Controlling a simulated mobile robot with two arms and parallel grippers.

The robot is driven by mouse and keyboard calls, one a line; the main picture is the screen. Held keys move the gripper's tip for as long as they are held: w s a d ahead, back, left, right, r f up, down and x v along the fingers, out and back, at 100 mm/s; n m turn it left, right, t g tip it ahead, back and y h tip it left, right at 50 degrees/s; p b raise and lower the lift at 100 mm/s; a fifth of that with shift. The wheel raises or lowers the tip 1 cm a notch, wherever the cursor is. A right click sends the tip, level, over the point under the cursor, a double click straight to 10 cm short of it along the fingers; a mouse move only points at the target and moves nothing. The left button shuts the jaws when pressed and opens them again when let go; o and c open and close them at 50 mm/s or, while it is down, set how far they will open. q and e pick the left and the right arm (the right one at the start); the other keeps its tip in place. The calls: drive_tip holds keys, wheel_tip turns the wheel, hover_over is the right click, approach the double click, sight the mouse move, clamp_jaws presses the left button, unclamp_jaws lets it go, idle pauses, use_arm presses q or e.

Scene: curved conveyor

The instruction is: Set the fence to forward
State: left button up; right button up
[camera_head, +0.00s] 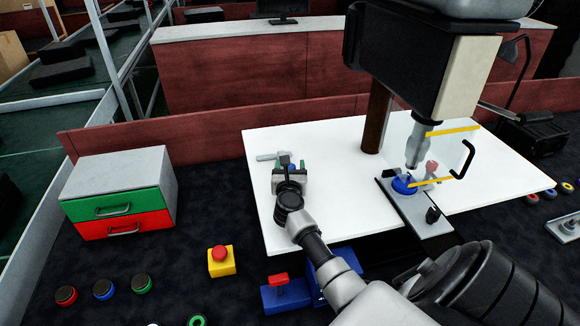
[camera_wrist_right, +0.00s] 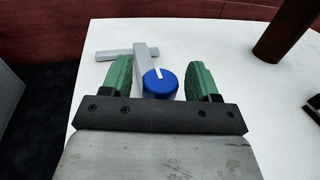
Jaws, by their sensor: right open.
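The fence looks like a light grey bar (camera_head: 266,157) near the left edge of the white table top. In the right wrist view it shows as a grey crossbar (camera_wrist_right: 112,55) meeting a second grey bar that runs toward me beside a blue round knob (camera_wrist_right: 160,86). The knob has a white line on top. My right gripper (camera_head: 288,166) is over this spot, and its green fingers in the wrist view (camera_wrist_right: 160,80) are open on either side of the knob, with visible gaps. The gripper hides most of the knob in the head view. My left gripper is not in view.
The white table (camera_head: 262,215) has free room around the fence. A brown post (camera_head: 376,118) and a grey plate (camera_head: 430,224) with a blue disc stand right. A yellow box with red button (camera_head: 220,262) and a green-and-red drawer unit (camera_head: 120,205) are left.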

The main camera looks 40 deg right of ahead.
clamp_jaws()
drive_tip(key=s+d, duration=0.2)
drive_tip(key=d, duration=0.1)
drive_tip(key=s+d, duration=0.2)
drive_tip(key=d, duration=0.2)
drive_tip(key=s+d+p, duration=0.1)
drive_tip(key=s+d, duration=0.1)
drive_tip(key=d, duration=0.2)
drive_tip(key=shift+w, duration=0.1)
drive_tip(key=shift+c, duration=1.2)
unclamp_jaws()
drive_tip(key=shift+o, duration=1.2)
drive_tip(key=shift+d, duration=0.1)
